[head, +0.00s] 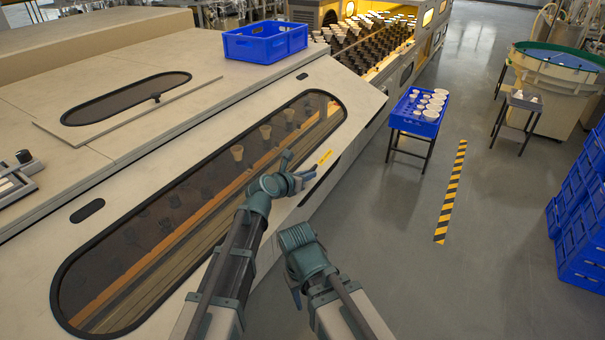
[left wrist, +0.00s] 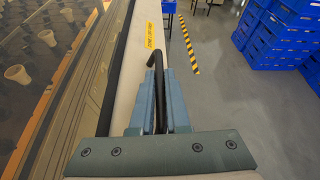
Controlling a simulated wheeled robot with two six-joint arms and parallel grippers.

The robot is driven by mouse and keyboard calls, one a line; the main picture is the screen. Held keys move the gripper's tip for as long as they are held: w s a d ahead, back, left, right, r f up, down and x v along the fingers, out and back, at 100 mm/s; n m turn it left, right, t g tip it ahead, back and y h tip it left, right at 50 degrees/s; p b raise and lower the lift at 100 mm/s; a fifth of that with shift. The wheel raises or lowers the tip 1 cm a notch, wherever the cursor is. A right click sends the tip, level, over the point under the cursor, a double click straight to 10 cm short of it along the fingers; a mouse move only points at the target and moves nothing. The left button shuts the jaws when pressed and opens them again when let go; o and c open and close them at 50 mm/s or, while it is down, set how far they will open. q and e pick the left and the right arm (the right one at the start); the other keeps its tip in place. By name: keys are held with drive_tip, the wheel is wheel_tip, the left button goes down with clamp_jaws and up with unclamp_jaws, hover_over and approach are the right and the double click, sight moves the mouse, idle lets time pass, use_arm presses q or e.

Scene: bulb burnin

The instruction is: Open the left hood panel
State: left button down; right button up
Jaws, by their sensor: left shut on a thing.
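The hood panel (head: 362,102) is a long cream sloping cover with a dark oval window (head: 200,205). I see no clear gap that tells whether it is lifted. My left gripper (head: 303,179) is at the panel's lower right edge, just below a yellow label (head: 325,157). In the left wrist view its fingers (left wrist: 158,100) are shut on a black bent handle (left wrist: 155,62), whose hooked top shows above the fingertips. My right gripper (head: 293,287) hangs low beside the left arm, clear of the panel; its fingers are mostly hidden.
Several pale bulb parts show behind the window. A blue crate (head: 264,42) stands on top of the machine. A small table with a blue tray (head: 415,122) stands to the right. Blue crates (head: 583,215) are stacked far right. The grey floor between is free, with a striped strip (head: 451,190).

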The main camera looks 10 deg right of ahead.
use_arm(q)
drive_tip(key=shift+s+d+r+p, duration=0.15)
drive_tip(key=shift+r+p, duration=0.35)
drive_tip(key=shift+r, duration=0.25)
drive_tip(key=shift+s+d+r+p, duration=0.1)
drive_tip(key=shift+d+r+p, duration=0.05)
drive_tip(key=shift+r+p, duration=0.45)
drive_tip(key=shift+r, duration=0.1)
drive_tip(key=c, duration=0.9)
unclamp_jaws()
drive_tip(key=shift+s, duration=0.1)
drive_tip(key=shift+d+p+v, duration=0.2)
drive_tip(key=shift+p+v, duration=2.35)
drive_tip(key=shift+v, duration=4.3)
drive_tip(key=shift+r, duration=0.1)
